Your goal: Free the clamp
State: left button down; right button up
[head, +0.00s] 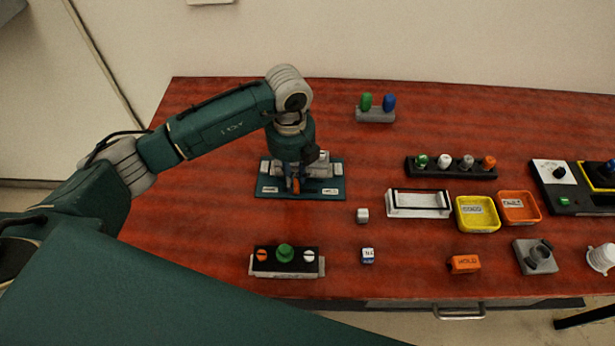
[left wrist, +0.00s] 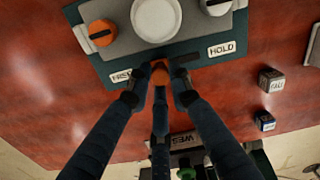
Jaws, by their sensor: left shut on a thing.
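The clamp is a grey fixture on a teal base plate (head: 331,190), near the middle-left of the table. It also shows in the left wrist view (left wrist: 205,40), with a white round part, an orange knob (left wrist: 101,33) and two labels. One label reads HOLD (left wrist: 221,48); the other (left wrist: 121,76) is partly covered by a finger. An orange-ended lever (left wrist: 160,74) lies between the labels. My left gripper (left wrist: 158,92) reaches down over the plate and is shut on this lever. In the head view my left gripper (head: 293,176) hides much of the fixture.
A black panel with a green button (head: 285,253) stands in front of the clamp. Two small cubes (head: 362,215) (head: 367,255) lie to its right. Beyond are a white tray (head: 418,213), yellow bin (head: 477,228), orange bin (head: 519,221) and a peg rack (head: 450,174). The table's back left is bare.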

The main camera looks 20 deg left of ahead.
pick_arm(q)
jog(key=shift+s+a, duration=0.1)
jog(key=shift+a, duration=0.55)
jog(key=shift+d, duration=0.1)
jog(key=c, duration=1.8)
grip_release()
jog(key=shift+o, duration=1.2)
jog(key=shift+r, duration=0.25)
notch_tip(320, 180, up, 12)
jog(key=shift+f, duration=0.2)
